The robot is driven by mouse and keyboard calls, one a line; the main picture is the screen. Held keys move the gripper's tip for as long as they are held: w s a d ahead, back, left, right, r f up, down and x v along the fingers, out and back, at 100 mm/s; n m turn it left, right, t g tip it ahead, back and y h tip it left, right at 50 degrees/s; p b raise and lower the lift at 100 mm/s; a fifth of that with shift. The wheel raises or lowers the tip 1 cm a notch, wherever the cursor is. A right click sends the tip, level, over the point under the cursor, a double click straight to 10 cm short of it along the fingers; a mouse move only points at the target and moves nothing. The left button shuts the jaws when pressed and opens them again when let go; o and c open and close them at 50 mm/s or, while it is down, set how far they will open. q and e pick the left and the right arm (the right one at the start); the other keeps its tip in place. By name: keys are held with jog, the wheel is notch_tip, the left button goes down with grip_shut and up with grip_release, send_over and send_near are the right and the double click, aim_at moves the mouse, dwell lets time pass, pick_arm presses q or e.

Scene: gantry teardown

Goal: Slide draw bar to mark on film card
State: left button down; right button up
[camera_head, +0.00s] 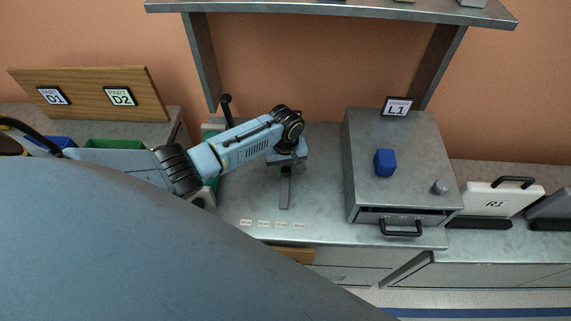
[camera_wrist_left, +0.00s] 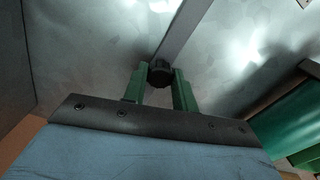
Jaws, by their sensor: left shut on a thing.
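My left gripper (camera_head: 287,167) reaches over the grey counter in the middle of the head view. In the left wrist view its green fingers (camera_wrist_left: 159,84) are shut on a dark round knob (camera_wrist_left: 160,73). A flat grey bar (camera_wrist_left: 184,28), which looks like the draw bar, runs away from the knob. In the head view the grey bar (camera_head: 285,192) shows below the gripper, pointing toward the counter's front. Several small white labels (camera_head: 264,224) lie in a row near the front edge. I cannot tell whether they are the film card; no mark is readable.
A green device with a black lever (camera_head: 226,108) stands behind my left arm. A grey cabinet (camera_head: 375,138) labelled L1, with a blue block (camera_head: 385,162) on top, stands to the right. A white R1 case (camera_head: 500,200) is farther right. Counter between bar and cabinet is clear.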

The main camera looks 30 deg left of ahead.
aim_at(286, 170)
pick_arm(q)
jog(key=c, duration=1.4)
grip_release()
notch_tip(286, 170, up, 13)
jog(key=shift+r+p, duration=0.2)
jog(key=shift+p, duration=0.8)
